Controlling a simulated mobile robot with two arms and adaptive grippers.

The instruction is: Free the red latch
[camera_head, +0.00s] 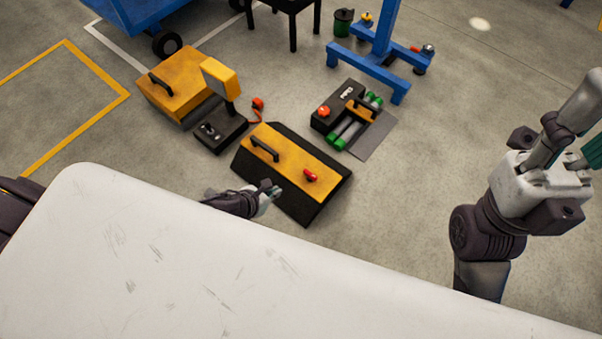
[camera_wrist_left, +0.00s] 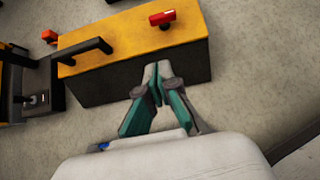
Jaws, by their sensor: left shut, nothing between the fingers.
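The red latch (camera_head: 310,175) sits on the yellow top near the right end of a black box, the panel (camera_head: 285,160). It also shows at the top of the left wrist view (camera_wrist_left: 162,18), lying across the yellow top. A black bar handle (camera_head: 264,148) is fixed at the panel's other end. My left gripper (camera_head: 272,190) is shut and empty at the panel's near side, apart from the latch. In the left wrist view its fingertips (camera_wrist_left: 157,72) meet in front of the dark side wall.
A yellow case (camera_head: 172,85) and a black device with a yellow screen (camera_head: 220,80) stand to the left. A black unit with green-ended rollers (camera_head: 345,115) and a blue stand (camera_head: 375,55) are behind. Floor to the panel's right is clear.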

